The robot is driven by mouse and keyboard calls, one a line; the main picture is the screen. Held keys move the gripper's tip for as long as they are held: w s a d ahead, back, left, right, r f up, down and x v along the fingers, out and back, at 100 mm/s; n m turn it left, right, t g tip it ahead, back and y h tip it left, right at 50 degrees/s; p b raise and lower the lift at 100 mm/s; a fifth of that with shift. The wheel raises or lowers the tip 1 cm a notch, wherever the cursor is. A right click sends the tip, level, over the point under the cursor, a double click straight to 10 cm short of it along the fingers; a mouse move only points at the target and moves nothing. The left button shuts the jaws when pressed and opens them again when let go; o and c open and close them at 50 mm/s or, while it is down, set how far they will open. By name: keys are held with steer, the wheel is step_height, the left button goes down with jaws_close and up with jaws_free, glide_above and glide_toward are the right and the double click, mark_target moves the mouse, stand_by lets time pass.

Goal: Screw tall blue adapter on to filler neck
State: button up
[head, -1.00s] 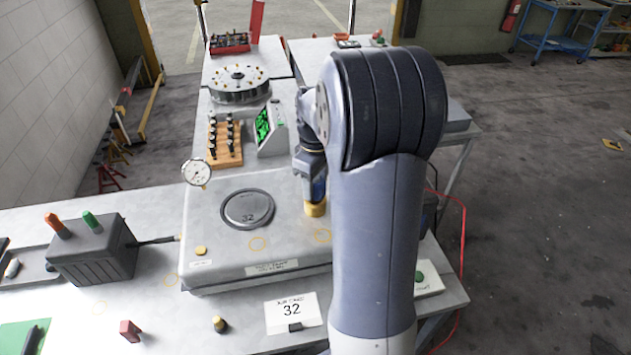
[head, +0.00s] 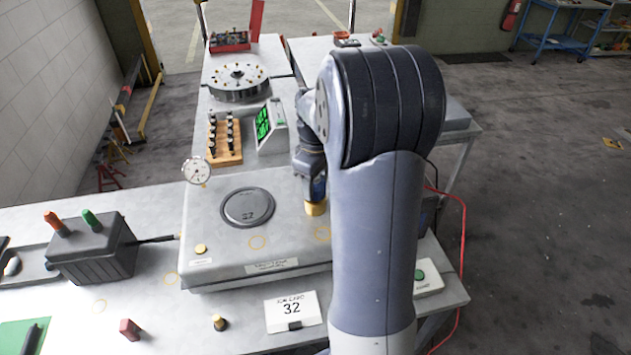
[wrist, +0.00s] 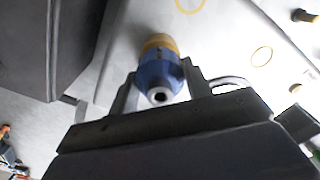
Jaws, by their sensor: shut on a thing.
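The tall blue adapter (wrist: 159,72) sits between the two fingers of my gripper (wrist: 158,86) in the wrist view. It has a pale tip with a dark hole facing the camera. A yellow-gold band (wrist: 160,42) shows at its far end, close to the grey surface. In the head view the gripper is partly hidden by my arm, and the gold part (head: 315,208) shows over the right side of the grey raised panel (head: 225,225). I cannot tell whether the gold part belongs to the adapter or is the filler neck.
A small yellow knob (head: 201,249) is at the panel's front left. A dial gauge (head: 196,170), a wooden rack (head: 225,145) and a green screen (head: 264,123) stand behind. A card (head: 293,310) lies in front.

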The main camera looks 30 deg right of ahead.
steer(key=shift+f, duration=0.45)
stand_by(0.5)
steer(key=m, duration=1.2)
steer(key=shift+m+p, duration=0.35)
steer(key=shift+m, duration=0.05)
steer(key=m, duration=1.2)
steer(key=shift+w+p, duration=0.1)
steer(key=shift+p, duration=0.2)
steer(key=o, duration=1.1)
